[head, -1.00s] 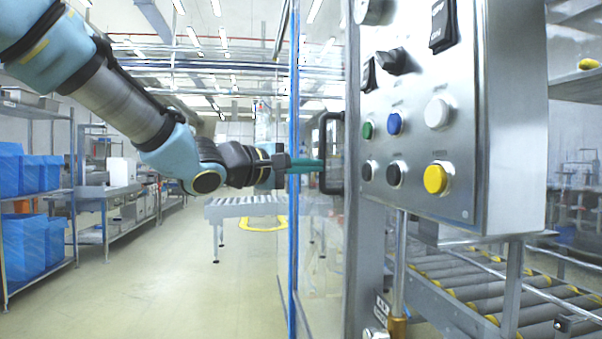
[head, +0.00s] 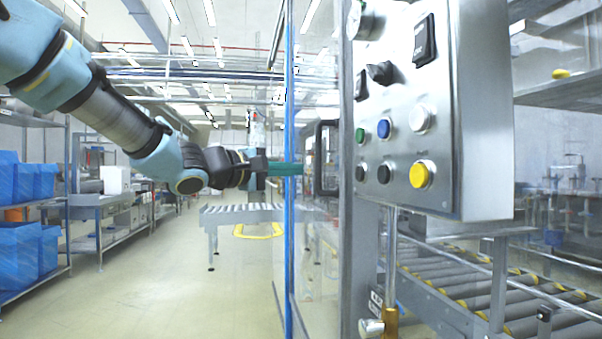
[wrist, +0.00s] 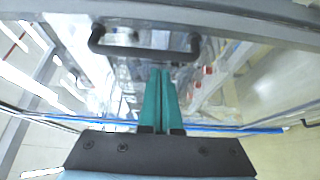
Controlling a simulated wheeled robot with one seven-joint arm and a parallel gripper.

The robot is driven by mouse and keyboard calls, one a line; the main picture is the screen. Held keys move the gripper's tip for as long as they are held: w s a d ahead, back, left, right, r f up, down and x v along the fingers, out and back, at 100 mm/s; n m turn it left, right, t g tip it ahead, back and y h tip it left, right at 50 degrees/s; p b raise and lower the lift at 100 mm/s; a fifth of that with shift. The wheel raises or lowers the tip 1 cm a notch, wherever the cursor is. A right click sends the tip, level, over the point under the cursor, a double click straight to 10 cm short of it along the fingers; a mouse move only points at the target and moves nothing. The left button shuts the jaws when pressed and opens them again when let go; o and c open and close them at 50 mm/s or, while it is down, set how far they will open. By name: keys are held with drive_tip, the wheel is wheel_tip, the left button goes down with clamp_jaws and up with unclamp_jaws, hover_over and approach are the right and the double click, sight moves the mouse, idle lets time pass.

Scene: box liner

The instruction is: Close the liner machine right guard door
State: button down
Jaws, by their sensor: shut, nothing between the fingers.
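The guard door (head: 308,262) is a clear panel with a blue vertical edge and a grey metal frame, seen nearly edge-on in the head view. Its black U-shaped handle (head: 319,158) is on the frame side, left of the control box. In the wrist view, the handle (wrist: 145,50) lies beyond my fingertips, up and slightly left. My gripper (head: 300,169) has teal fingers held together and empty, level with the handle and a little left of it, apart from it. The fingers also show in the wrist view (wrist: 160,75). Whether the fingertips touch the clear panel cannot be told.
A steel control box (head: 415,120) with several buttons and switches stands close at right. A roller conveyor (head: 470,285) runs below it. Shelving with blue bins (head: 30,250) stands at left, and another roller table (head: 240,213) farther back. The floor between is clear.

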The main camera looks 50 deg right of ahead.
drive_tip(key=s+a+b, duration=0.2)
drive_tip(key=s+a, duration=0.3)
drive_tip(key=s, duration=0.2)
drive_tip(key=shift+s+a, duration=0.25)
drive_tip(key=shift+s, duration=0.1)
